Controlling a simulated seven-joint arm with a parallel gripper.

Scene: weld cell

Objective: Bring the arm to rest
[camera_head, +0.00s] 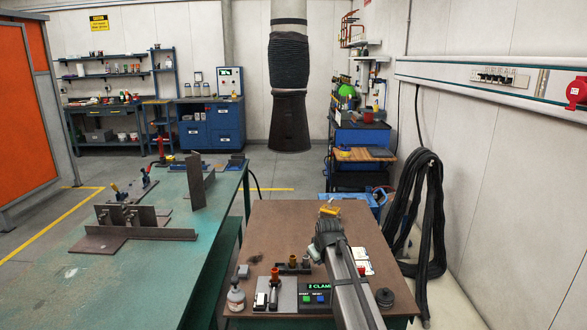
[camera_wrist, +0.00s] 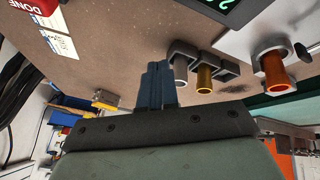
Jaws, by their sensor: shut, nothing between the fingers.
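My gripper (camera_wrist: 157,84) shows in the wrist view with its two dark blue fingers together and nothing between them. In the head view my arm reaches in from the lower right over the brown bench (camera_head: 275,225), and its grey end is above the bench top; the fingertips cannot be made out there. In the wrist view the fingers appear beside a dark holder with a brass-coloured cylinder (camera_wrist: 205,78) and a grey one. I cannot tell the exact gap, but no contact shows.
A copper-coloured nozzle (camera_wrist: 274,72) stands near the holder. The green welding table (camera_head: 110,285) stands left. The bench's left rear area is clear.

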